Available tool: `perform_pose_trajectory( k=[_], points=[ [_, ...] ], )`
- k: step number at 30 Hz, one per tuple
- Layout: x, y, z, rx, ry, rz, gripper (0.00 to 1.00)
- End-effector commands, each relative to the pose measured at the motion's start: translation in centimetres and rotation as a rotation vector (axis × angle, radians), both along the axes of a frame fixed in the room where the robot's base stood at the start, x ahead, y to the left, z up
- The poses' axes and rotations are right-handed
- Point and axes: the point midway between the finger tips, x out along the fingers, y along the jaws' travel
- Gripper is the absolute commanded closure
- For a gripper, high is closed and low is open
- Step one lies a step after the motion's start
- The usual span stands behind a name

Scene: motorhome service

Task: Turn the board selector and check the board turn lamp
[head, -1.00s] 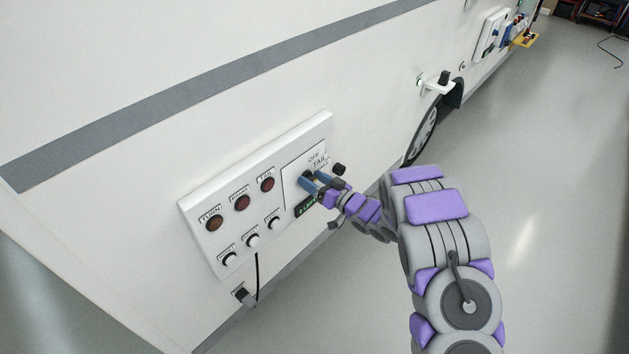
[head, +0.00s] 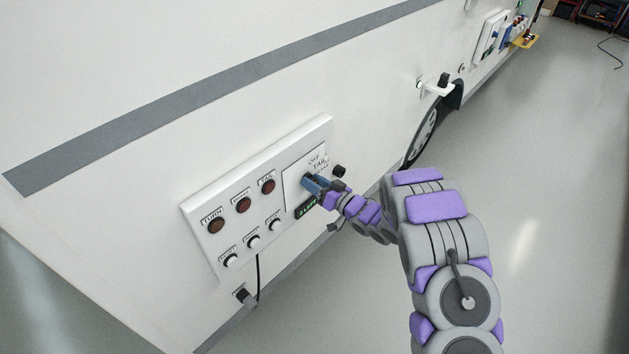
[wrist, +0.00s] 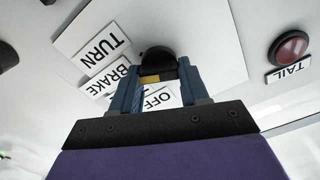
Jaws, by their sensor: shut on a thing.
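My gripper (head: 311,182) is at the right part of the white board (head: 322,130) on the motorhome's side. In the wrist view its blue fingers (wrist: 158,76) are shut on the black selector knob (wrist: 158,62). Labels TURN (wrist: 100,43), BRAKE (wrist: 118,77) and OFF (wrist: 158,98) stand around the knob. In the head view the turn lamp (head: 216,225) is dull brown-amber and looks unlit. The brake lamp (head: 243,205) and tail lamp (head: 268,185) are dull dark red.
Several white knobs (head: 253,243) sit below the lamps. A small green display (head: 308,210) is beneath the selector, partly hidden by my gripper. A black round knob (head: 339,171) projects right of it. A cable (head: 258,275) hangs below the board. The floor (head: 560,230) at right is clear.

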Motion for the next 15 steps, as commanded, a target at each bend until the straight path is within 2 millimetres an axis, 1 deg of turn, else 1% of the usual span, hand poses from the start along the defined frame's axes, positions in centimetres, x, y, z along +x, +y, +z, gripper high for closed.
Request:
perform_pose_trajectory(
  k=[1,7,15],
  points=[
    [0.08,-0.10,0.41,0.013,0.018,-0.003,0.86],
    [0.16,-0.13,0.66,0.085,0.107,-0.003,0.86],
    [0.21,-0.23,0.47,0.211,0.269,-0.005,0.86]
  ],
)
